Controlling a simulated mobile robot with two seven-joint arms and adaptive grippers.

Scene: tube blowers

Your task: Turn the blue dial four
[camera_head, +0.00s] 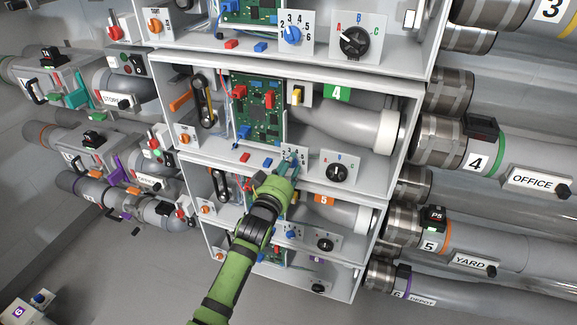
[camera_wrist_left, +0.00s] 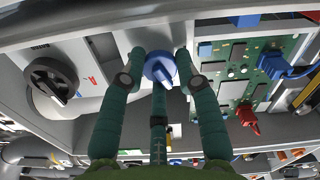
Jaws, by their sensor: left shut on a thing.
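The blue dial (camera_wrist_left: 159,69) of box four sits on a pale plate in the left wrist view, with its pointer ridge facing the camera. My left gripper (camera_head: 286,170) reaches box four's lower front edge in the head view and covers most of that dial. In the left wrist view my left gripper (camera_wrist_left: 160,76) has its green fingers around the dial, one on each side and one below, shut on it. The dial's number marks are mostly hidden. My right gripper is in neither view.
A black A-B-C dial (camera_head: 337,173) is just right of my gripper, and red (camera_head: 245,157) and blue buttons are to its left. Box four's circuit board (camera_head: 258,108) and grey pipe (camera_head: 340,120) are above. Similar boxes lie above and below.

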